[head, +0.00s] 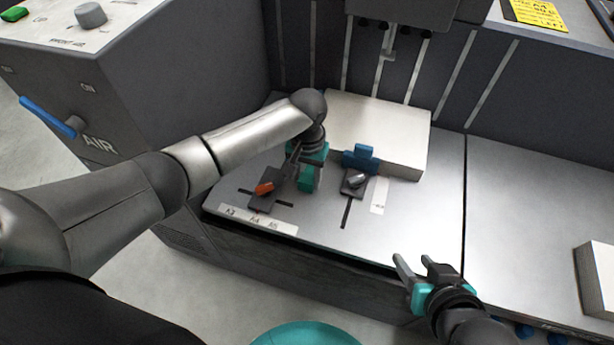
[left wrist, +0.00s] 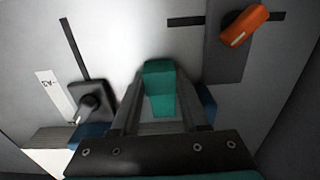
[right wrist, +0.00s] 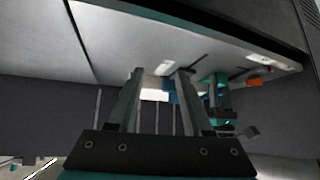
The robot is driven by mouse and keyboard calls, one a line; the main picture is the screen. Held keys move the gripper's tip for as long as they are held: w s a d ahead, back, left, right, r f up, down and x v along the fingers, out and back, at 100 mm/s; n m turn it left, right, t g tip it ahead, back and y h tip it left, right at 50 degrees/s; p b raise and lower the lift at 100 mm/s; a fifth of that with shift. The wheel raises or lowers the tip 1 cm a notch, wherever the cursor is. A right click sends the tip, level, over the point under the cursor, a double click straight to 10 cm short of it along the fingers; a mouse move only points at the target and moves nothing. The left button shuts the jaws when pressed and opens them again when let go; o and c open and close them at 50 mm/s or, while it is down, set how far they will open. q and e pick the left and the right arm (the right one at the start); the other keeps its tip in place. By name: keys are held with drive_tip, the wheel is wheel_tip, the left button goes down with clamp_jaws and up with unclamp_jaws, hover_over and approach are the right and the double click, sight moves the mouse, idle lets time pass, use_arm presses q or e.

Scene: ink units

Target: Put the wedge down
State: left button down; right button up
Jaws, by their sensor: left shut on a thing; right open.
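The teal wedge (head: 308,178) is a small block, held over the metal feed table (head: 400,225) between the orange-lever guide and the grey-lever guide. My left gripper (head: 306,168) points down and is shut on it. In the left wrist view the wedge (left wrist: 160,88) sits between the two fingers of my left gripper (left wrist: 160,80). Whether its underside touches the table cannot be told. My right gripper (head: 412,260) is open and empty in front of the table's front edge; its spread fingers also show in the right wrist view (right wrist: 158,75).
A guide with an orange lever (head: 265,188) is left of the wedge; one with a grey lever (head: 356,181) is right. A blue block (head: 360,157) stands against a white paper stack (head: 385,125) behind. A teal round thing (head: 305,335) is below.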

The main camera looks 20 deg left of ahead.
use_arm(q)
drive_tip(key=shift+f, duration=0.15)
drive_tip(key=shift+c, duration=2.1)
unclamp_jaws()
